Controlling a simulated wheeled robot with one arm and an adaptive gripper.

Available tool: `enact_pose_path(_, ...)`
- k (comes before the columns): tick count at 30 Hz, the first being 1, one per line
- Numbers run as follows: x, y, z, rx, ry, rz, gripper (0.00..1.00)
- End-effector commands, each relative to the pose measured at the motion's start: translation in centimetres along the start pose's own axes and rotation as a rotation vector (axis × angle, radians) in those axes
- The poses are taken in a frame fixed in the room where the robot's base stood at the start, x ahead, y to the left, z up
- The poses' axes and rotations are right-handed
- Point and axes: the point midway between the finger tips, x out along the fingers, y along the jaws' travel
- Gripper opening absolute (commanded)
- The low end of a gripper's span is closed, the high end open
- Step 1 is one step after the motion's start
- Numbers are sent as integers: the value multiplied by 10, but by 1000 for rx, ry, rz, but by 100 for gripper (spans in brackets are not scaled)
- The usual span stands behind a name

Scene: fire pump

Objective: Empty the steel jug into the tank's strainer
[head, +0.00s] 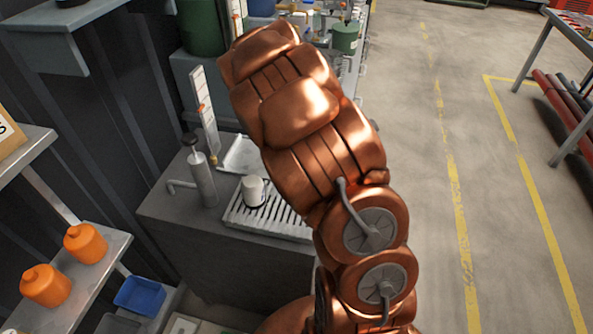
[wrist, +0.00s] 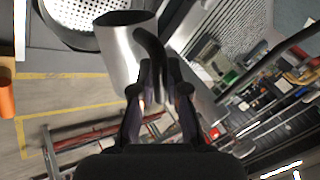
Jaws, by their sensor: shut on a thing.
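In the wrist view the steel jug (wrist: 119,55) is a shiny cylinder with a dark opening at its upper end and a dark curved handle (wrist: 152,50). My gripper (wrist: 160,88) is shut on that handle. A pale perforated strainer (wrist: 75,14) in a dark round rim shows at the top left, close beside the jug's mouth in the picture. I cannot tell whether they touch or how far the jug is tilted. The jug's contents do not show. In the head view my copper arm hides the gripper, and neither jug nor strainer can be made out.
In the head view a grey bench holds a hand pump (head: 201,175) and a white cup (head: 253,190) on a slatted drain tray (head: 240,217). A level gauge (head: 204,110) stands behind. Orange bottles (head: 86,243) sit on the left shelf. The floor (head: 430,170) at right is clear.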

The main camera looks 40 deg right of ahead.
Motion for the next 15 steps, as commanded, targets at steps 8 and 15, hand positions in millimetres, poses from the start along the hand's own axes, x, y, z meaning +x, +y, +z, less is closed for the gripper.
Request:
enact_pose_path(8, 6, 4, -13, 51, -70, -4, 0)
enact_pose_path(15, 9, 9, -26, 103, -144, -5, 0)
